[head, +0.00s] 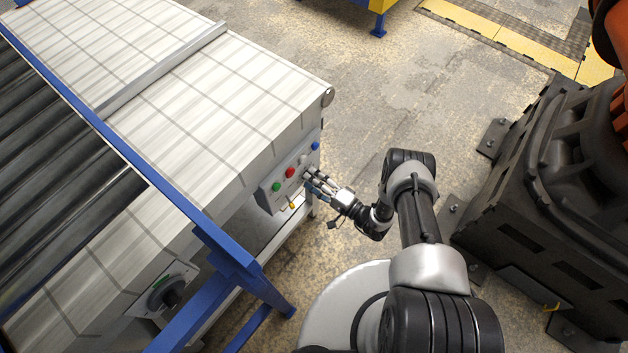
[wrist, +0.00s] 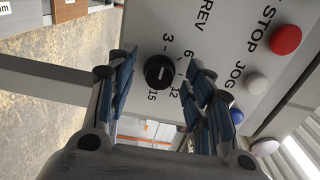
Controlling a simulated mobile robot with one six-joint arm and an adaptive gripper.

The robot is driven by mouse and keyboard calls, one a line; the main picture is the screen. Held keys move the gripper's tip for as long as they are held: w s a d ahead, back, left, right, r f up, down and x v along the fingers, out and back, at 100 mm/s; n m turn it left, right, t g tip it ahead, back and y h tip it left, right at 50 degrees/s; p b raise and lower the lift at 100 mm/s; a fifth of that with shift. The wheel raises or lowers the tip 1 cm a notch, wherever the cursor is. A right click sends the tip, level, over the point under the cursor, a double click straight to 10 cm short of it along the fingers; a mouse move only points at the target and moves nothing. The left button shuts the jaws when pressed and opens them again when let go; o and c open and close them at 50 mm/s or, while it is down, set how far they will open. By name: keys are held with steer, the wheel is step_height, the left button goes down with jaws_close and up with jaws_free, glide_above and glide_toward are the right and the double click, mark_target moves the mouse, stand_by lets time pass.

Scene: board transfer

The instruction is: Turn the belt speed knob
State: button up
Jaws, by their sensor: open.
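The belt speed knob (wrist: 159,72) is a round black knob with a light pointer mark on a grey panel, with numbers from 3 to 15 printed around it. My gripper (wrist: 160,80) is open in the wrist view. Its two blue-padded fingers lie on either side of the knob, with a gap showing on both sides. How far the fingertips are from the panel is hard to tell. In the head view my gripper (head: 309,180) is at the control panel (head: 267,196) on the conveyor's end, and the knob is not clearly seen there.
The panel carries a red button (wrist: 286,40), a white button (wrist: 256,84) and a blue button (wrist: 236,115) beside the knob. A blue conveyor frame (head: 228,258) and a second black dial (head: 170,297) are at lower left. Open floor (head: 345,90) lies behind.

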steer(key=v, duration=1.2)
stand_by(0.3)
